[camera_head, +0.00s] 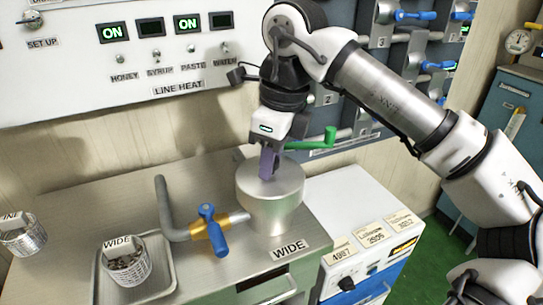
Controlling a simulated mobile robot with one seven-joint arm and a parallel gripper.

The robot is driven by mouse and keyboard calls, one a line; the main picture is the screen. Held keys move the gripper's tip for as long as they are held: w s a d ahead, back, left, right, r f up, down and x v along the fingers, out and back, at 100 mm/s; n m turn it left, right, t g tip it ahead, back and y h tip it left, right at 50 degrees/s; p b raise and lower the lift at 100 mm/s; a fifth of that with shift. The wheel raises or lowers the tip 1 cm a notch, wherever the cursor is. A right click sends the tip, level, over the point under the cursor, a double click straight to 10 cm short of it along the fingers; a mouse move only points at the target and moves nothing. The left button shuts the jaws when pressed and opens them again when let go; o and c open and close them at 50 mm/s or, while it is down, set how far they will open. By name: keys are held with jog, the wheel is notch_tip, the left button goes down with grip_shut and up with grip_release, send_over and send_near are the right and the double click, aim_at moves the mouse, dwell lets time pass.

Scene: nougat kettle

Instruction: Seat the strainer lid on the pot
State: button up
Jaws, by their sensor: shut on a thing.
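The pot (270,210) is a silver metal vessel with a wide upper part, standing at the right end of the steel counter. My gripper (267,174) points down at the pot's top, its purple fingers shut. It seems to hold the strainer lid (287,176), a pale metal surface at the pot's mouth. The fingers hide the grip, and lid and rim blend together. I cannot tell whether the lid is level, touching the rim or slightly above it. A "WIDE" label (289,248) is on the counter edge in front of the pot.
A pipe (167,215) with a blue-handled valve (213,230) runs to the pot's left side. A green handle (310,141) is close behind my gripper. A "WIDE" basket (127,265) stands in a tray (165,281); another basket (22,239) is farther left.

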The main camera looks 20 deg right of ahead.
jog(key=shift+f+b, duration=0.55)
jog(key=shift+f, duration=0.1)
dwell(0.8)
jog(key=o, duration=1.7)
jog(key=shift+r, duration=0.15)
jog(key=shift+r+p, duration=3)
jog(key=shift+r, duration=0.9)
jog(key=shift+r, duration=0.1)
